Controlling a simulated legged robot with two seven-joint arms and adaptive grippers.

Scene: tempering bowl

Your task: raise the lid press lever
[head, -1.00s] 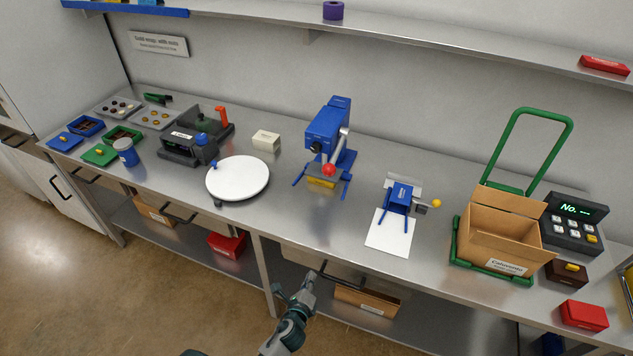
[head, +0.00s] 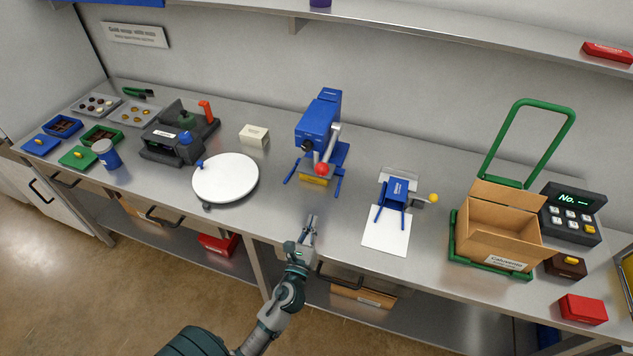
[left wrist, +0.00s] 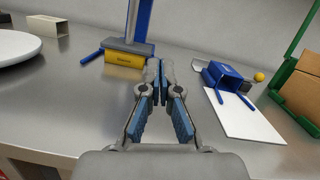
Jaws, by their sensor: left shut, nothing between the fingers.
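The blue lid press (head: 318,125) stands on the steel bench near the middle. Its grey lever (head: 331,146) slants down at the front and ends in a red ball knob (head: 322,169), which hangs low over a yellow block (head: 314,180). In the left wrist view the press base and yellow block (left wrist: 125,60) are ahead and left; the knob is out of that view. My left gripper (head: 312,222) is shut and empty near the bench's front edge, in front of and below the knob, apart from it. Its closed fingertips (left wrist: 157,72) show in the wrist view. My right gripper is not in view.
Right of the press are a small blue stand (head: 394,191) and a white sheet (head: 386,238). A white turntable (head: 226,178) is on the left, and a cardboard box (head: 496,232) is further right. The bench between my gripper and the press is clear.

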